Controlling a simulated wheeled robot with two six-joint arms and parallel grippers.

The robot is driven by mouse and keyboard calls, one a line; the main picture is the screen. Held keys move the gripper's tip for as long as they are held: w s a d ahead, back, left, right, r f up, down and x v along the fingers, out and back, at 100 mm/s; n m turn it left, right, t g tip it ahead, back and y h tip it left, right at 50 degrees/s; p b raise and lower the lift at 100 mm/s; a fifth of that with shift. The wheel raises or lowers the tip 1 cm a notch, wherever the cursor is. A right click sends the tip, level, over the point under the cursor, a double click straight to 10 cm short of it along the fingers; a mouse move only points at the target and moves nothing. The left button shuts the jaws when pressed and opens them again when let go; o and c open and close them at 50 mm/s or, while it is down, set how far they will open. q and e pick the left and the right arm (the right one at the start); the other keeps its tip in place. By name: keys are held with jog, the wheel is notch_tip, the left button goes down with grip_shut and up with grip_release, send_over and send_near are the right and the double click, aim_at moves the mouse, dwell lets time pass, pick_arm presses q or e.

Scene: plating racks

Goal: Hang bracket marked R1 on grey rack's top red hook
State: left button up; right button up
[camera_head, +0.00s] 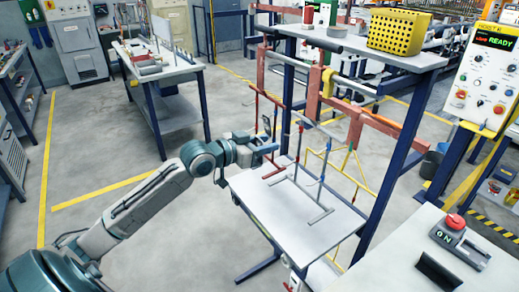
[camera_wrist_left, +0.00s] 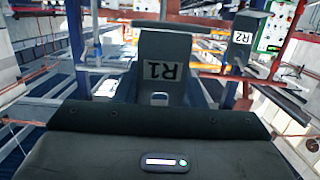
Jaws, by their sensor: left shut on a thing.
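A dark grey bracket marked R1 (camera_wrist_left: 165,95) fills the middle of the left wrist view, its label upside down. My left gripper (camera_head: 270,148) is shut on it, beside the red upright at the left of the white table. In the head view the bracket is small and hard to make out by the gripper. A grey rack (camera_head: 321,215) with a thin upright and flat foot stands on the white table, to the right of my gripper. Its hooks are too small to tell apart clearly. My right gripper is not in view.
A second bracket, marked R2 (camera_wrist_left: 242,48), shows at right in the wrist view. A white table (camera_head: 300,238) carries the thin uprights. A blue-legged frame with a grey top shelf (camera_head: 360,47) and a yellow basket (camera_head: 398,32) stands behind. A control box (camera_head: 461,243) is at lower right.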

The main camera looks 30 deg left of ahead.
pick_arm(q)
jog(key=shift+r+b+x, duration=0.15)
jog(key=shift+b+x, duration=0.05)
jog(key=shift+x, duration=1.65)
jog(key=shift+r+b+x, duration=0.15)
jog(key=shift+x, duration=1.7)
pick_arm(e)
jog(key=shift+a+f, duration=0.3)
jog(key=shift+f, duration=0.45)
pick_arm(q)
jog(key=shift+w+d, duration=0.1)
jog(key=shift+w, duration=0.1)
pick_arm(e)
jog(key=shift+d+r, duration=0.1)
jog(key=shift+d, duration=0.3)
pick_arm(q)
jog(key=shift+w, duration=0.2)
jog(key=shift+w+d, duration=0.15)
jog(key=shift+w, duration=0.1)
jog(key=shift+w+d, duration=0.1)
jog(key=shift+w, duration=0.2)
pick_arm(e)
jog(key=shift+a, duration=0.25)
pick_arm(q)
jog(key=shift+w+f, duration=0.1)
jog(key=shift+f, duration=0.05)
